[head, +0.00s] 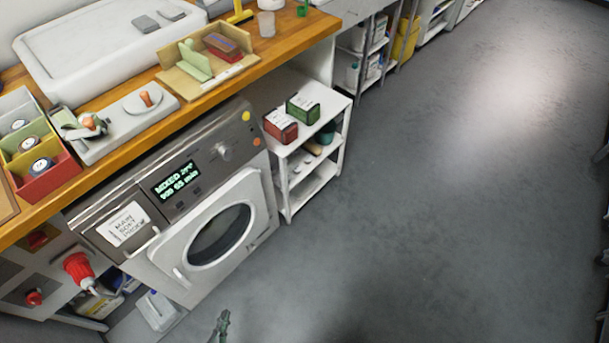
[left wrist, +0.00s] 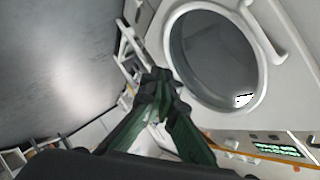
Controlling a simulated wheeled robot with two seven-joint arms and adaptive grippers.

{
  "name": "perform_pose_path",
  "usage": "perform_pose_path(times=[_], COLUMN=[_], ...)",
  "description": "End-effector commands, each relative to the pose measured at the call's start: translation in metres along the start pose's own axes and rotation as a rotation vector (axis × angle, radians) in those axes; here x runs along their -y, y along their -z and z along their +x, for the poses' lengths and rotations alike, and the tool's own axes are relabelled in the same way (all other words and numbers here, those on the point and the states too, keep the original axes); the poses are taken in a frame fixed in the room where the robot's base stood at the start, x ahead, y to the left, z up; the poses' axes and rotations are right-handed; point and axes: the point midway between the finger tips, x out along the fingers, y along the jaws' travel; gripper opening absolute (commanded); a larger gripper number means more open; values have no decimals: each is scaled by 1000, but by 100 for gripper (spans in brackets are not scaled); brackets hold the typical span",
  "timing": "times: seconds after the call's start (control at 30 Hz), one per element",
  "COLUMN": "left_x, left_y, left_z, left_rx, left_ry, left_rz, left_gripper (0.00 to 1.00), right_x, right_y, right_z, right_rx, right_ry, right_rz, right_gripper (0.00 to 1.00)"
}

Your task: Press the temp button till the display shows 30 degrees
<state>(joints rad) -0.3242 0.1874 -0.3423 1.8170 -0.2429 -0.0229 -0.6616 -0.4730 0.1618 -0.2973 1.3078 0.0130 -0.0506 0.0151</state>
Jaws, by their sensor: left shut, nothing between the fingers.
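The washing machine (head: 165,235) stands under the wooden counter. Its lit display (head: 175,180) shows green text, "MIXED" and a temperature that seems to start with 2, too small to read surely. Small dark buttons (head: 183,204) sit below the display; their labels are unreadable, so I cannot tell which is temp. A round knob (head: 222,150) is to the right. My left gripper (head: 222,318) is low in front of the machine, apart from the panel. In the left wrist view its fingers (left wrist: 158,82) are shut and empty near the round door window (left wrist: 215,60); the display (left wrist: 277,149) shows at lower right. My right gripper is out of view.
Bins and trays line the wooden counter (head: 185,112) above. The grey floor (head: 440,190) on the right is clear.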

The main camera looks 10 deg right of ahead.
Motion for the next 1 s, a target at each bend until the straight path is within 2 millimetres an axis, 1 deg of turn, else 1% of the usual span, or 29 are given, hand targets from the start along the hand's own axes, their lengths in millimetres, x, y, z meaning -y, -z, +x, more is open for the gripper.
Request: perform_pose_path(times=[0.03, 0.07, 0.1, 0.17, 0.2, 0.27, 0.3, 0.37, 0.4, 0.5, 0.6, 0.7, 0.8, 1.0], left_x=[48, 64, 86, 119, 141, 173, 194, 222, 239, 272, 293, 304, 307, 306], left_y=[32, 43, 58, 79, 94, 116, 130, 149, 161, 185, 200, 208, 210, 208], left_z=[4, 7, 11, 17, 20, 23, 25, 27, 28, 30, 32, 33, 34, 34], left_rx=[-22, -25, -29, -29, -28, -21, -15, -3, 5, 27, 46, 57, 61, 62], left_ry=[44, 58, 79, 109, 130, 160, 179, 205, 220, 250, 268, 277, 280, 279], left_rz=[107, 172, 257, 386, 468, 588, 666, 773, 838, 972, 1063, 1115, 1134, 1134], left_gripper=[0, 0, 0, 0, 0, 0, 0, 0, 0, 0, 0, 0, 0, 0], right_x=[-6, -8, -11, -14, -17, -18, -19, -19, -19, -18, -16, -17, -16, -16], right_y=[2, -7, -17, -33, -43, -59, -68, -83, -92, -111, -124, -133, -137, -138], right_z=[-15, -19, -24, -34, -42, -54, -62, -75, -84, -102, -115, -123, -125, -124], right_rx=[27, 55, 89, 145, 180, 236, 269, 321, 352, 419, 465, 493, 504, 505], right_ry=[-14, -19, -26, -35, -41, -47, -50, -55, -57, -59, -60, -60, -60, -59], right_rz=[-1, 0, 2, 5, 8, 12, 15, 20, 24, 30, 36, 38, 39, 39], right_gripper=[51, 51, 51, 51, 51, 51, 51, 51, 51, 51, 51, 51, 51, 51])
